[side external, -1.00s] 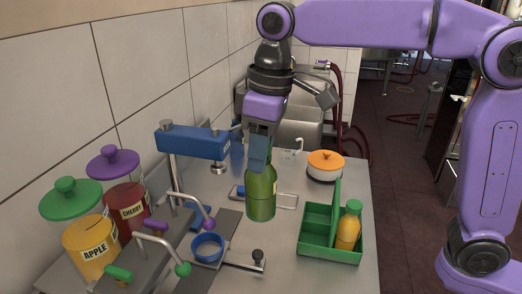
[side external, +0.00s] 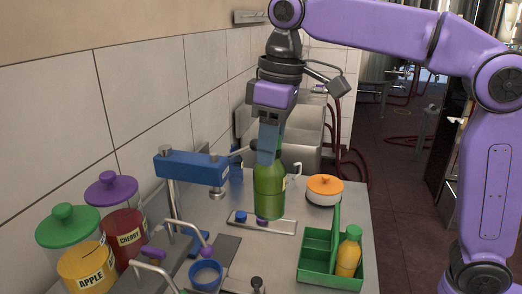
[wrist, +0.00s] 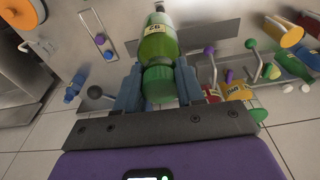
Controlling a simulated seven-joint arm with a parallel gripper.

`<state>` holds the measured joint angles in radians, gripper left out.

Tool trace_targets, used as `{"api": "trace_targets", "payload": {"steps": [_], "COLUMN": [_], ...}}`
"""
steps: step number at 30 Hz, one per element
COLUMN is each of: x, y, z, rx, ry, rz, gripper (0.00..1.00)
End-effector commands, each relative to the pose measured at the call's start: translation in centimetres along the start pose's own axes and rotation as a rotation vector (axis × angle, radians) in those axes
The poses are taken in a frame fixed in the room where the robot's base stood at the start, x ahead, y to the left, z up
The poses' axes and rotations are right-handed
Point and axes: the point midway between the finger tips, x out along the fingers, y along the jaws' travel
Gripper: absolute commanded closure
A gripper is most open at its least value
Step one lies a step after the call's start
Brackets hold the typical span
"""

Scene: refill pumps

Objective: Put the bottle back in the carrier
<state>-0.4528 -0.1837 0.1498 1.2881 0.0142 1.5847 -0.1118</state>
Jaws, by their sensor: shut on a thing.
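My gripper (side external: 267,158) is shut on a green bottle (side external: 269,190), around its upper part. The bottle hangs upright above the metal counter. In the wrist view the green cap (wrist: 160,84) lies between my fingers, and the body with a pale label (wrist: 157,42) reaches away beyond them. The green carrier (side external: 318,272) stands on the counter to the right of the bottle and nearer the camera. An orange bottle with a green cap (side external: 348,252) stands in its right side. The left side of the carrier looks empty. I do not see the carrier in the wrist view.
A white pot with an orange lid (side external: 324,190) stands behind the carrier.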

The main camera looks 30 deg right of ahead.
Motion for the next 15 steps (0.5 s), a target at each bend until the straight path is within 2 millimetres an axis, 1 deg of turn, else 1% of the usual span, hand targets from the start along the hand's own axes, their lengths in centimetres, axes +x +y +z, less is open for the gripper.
{"api": "trace_targets", "payload": {"steps": [5,8,11,15], "x": [-0.4,-0.7,-0.9,-1.3], "y": [2.9,4.9,7.3,11.0], "z": [1.6,2.9,4.6,7.9], "rx": [0.047,0.081,0.125,0.197], "ry": [0.004,0.004,0.005,0.006], "rz": [0.006,0.01,0.016,0.025], "gripper": [1.0,1.0,1.0,1.0]}}
